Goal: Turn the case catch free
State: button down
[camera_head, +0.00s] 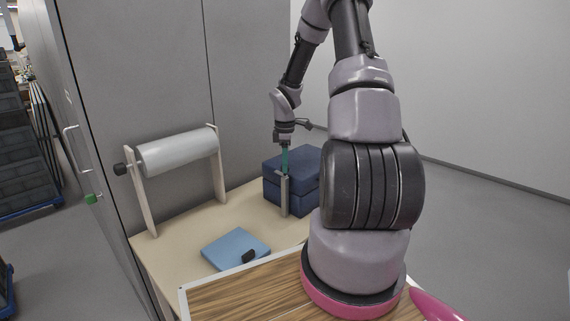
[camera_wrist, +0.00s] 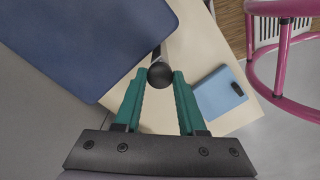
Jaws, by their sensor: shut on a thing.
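The dark blue case (camera_head: 307,200) stands on the table, its lid lying closed on its lower part. It also fills the upper left of the wrist view (camera_wrist: 90,40). The catch appears as an upright grey bar (camera_head: 284,196) at the case's near side. In the wrist view a dark rod with a round end (camera_wrist: 161,73), which seems to be part of the catch, sits between my fingertips beside the case. My gripper (camera_head: 285,164), with green fingers, points down and is shut on it. The fingers hide part of the catch.
A light blue flat block (camera_head: 232,250) with a small black piece lies on the table left of the case. A roll (camera_head: 180,152) on a wooden stand is at the back left. A wood-grain board (camera_head: 235,291) lies in front. The table between block and case is clear.

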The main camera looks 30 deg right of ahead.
jog(key=shift+n, duration=0.3)
jog(key=shift+c, duration=2.4)
grip_release()
notch_tip(320, 180, up, 11)
jog(key=shift+f, duration=0.1)
